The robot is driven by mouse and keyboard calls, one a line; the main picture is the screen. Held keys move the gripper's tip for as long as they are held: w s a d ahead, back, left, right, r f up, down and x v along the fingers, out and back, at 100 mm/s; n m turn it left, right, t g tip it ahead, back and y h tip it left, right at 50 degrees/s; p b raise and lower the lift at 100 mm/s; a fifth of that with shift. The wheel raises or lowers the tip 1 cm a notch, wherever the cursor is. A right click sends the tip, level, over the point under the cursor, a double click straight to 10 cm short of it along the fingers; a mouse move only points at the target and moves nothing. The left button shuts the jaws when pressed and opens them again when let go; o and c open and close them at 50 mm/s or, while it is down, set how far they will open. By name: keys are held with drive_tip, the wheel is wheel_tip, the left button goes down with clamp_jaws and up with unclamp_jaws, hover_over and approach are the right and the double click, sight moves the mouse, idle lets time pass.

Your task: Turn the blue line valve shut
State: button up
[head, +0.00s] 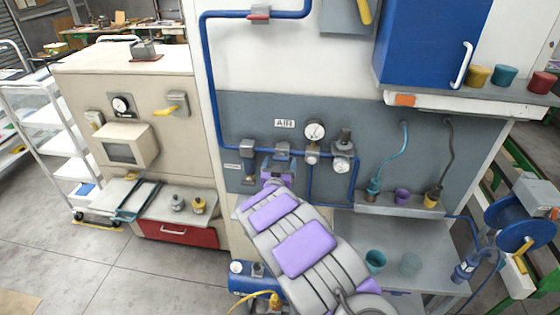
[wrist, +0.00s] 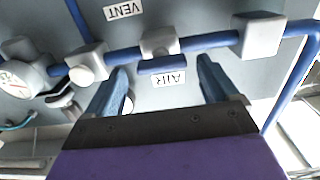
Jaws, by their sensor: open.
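The blue line valve shows in the wrist view as a grey body (wrist: 160,43) on the blue pipe with a blue bar handle (wrist: 162,65). The handle lies roughly parallel to the pipe. In the head view the valve (head: 282,149) sits on the pipe below the AIR label (head: 284,123), its handle not clear. My gripper (wrist: 162,72) is open, one finger either side of the handle in the picture. I cannot tell whether the fingers touch it. In the head view my gripper (head: 278,174) is just below the valve, partly hidden by my arm.
A pressure gauge (head: 315,131) and regulator (head: 343,150) stand right of the valve. A grey pipe block (head: 247,148) is to its left. A VENT label (wrist: 123,9) shows upside down in the wrist view.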

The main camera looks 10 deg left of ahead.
drive_tip(key=shift+w, duration=0.65)
drive_tip(key=shift+w+a, duration=0.25)
drive_tip(key=shift+a, duration=0.05)
drive_tip(key=shift+c, duration=0.2)
drive_tip(key=shift+d, duration=0.2)
drive_tip(key=c, duration=1)
